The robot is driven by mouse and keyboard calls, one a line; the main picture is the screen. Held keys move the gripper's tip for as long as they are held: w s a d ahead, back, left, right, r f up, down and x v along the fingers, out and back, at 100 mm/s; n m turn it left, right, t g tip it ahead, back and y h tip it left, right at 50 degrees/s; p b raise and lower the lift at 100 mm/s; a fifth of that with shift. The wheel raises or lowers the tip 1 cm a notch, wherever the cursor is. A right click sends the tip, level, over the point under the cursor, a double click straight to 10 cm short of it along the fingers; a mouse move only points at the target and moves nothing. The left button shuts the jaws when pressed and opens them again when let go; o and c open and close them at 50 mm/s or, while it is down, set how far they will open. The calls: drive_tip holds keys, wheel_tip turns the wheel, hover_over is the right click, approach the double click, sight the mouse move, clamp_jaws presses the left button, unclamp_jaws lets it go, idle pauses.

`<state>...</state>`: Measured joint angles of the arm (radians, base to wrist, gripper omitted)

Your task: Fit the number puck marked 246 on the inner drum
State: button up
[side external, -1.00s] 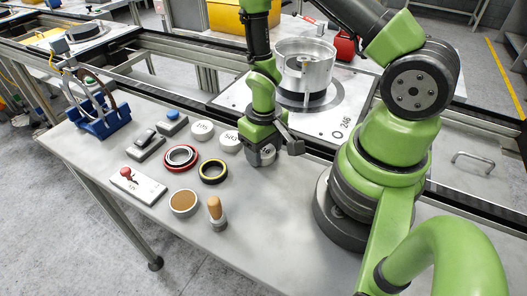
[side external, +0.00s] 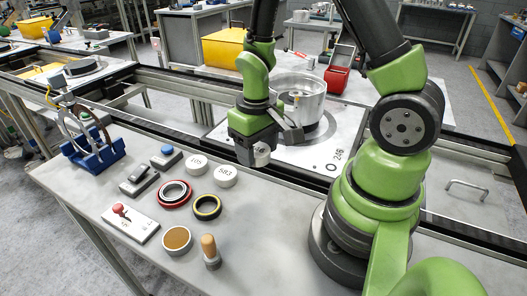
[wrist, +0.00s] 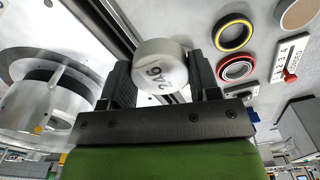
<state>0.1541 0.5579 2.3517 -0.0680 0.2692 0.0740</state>
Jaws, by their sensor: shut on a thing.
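The number puck marked 246 (wrist: 160,68) is a white disc, held between the two fingers of my gripper (wrist: 160,85). In the side view the puck (side external: 262,155) shows below the fingers of my gripper (side external: 258,150), above the table's back edge. My gripper is shut on it. The inner drum (side external: 298,98) is a silvery metal cylinder on a pallet plate (side external: 332,140) marked 246, behind and to the right of the gripper. The drum also shows at the left of the wrist view (wrist: 40,75). The puck is apart from the drum.
Red and black rings (side external: 175,194), a yellow-edged ring (side external: 206,207), a wooden-handled tool (side external: 210,250) and a switch box (side external: 130,222) lie nearby.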

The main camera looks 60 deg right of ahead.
wheel_tip(320, 180, up, 18)
drive_tip(key=m, duration=1.8)
hover_over(296, 93)
drive_tip(key=f, duration=0.2)
wheel_tip(296, 93, down, 13)
drive_tip(key=shift+a+f, duration=0.1)
drive_tip(key=shift+f, duration=0.1)
drive_tip(key=shift+f, duration=0.4)
drive_tip(key=shift+f, duration=0.2)
drive_tip(key=o, duration=0.9)
